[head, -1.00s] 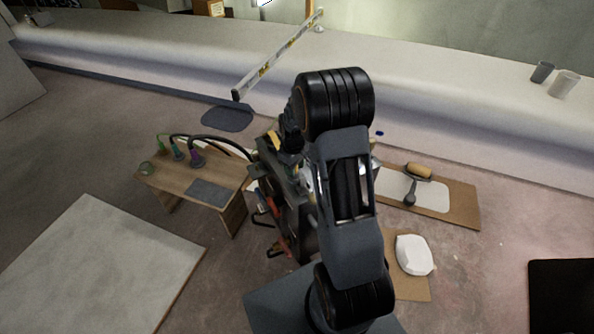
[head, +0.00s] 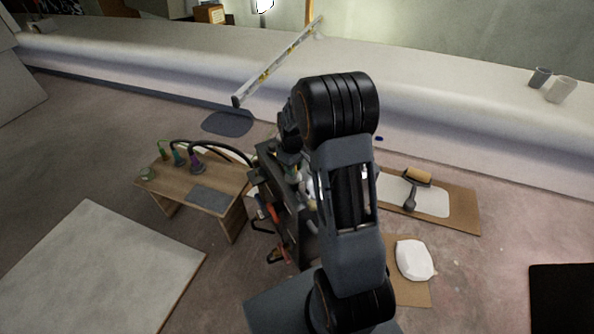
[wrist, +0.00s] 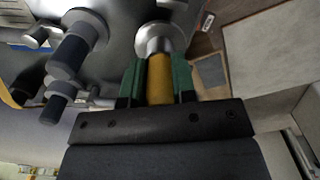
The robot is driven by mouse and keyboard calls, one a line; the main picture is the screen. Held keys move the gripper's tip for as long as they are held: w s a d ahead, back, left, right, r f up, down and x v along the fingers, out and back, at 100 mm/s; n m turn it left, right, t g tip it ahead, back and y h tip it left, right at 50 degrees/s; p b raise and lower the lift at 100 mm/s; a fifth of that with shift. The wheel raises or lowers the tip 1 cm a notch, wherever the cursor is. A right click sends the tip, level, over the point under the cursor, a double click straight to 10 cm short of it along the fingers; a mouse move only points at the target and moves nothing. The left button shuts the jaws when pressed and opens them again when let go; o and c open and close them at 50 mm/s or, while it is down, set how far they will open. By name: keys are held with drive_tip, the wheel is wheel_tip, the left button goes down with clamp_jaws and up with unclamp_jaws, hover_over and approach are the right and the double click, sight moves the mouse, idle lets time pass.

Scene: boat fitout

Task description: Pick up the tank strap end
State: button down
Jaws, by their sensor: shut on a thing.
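In the wrist view my gripper (wrist: 159,88) has its green fingers closed on both sides of an ochre-yellow piece (wrist: 160,78), which I take to be the tank strap end. A rounded bright metal part (wrist: 158,38) sits at its far end; I cannot tell whether they are joined. A yellow curved band (wrist: 9,97) shows at the left edge; any link to the held piece is hidden. In the head view my own arm hides the gripper and the held piece.
Dark grey cylinders on metal collars (wrist: 73,52) stand close left of my gripper. In the head view, a low wooden bench (head: 178,187) is left of my arm. A roller (head: 415,176) lies on a board to the right.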

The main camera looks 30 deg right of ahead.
drive_tip(key=s+a+r+p, duration=0.2)
drive_tip(key=s+a+r, duration=0.4)
drive_tip(key=a+r, duration=0.4)
drive_tip(key=shift+s+a, duration=0.3)
drive_tip(key=shift+a, duration=0.85)
drive_tip(key=shift+p, duration=0.35)
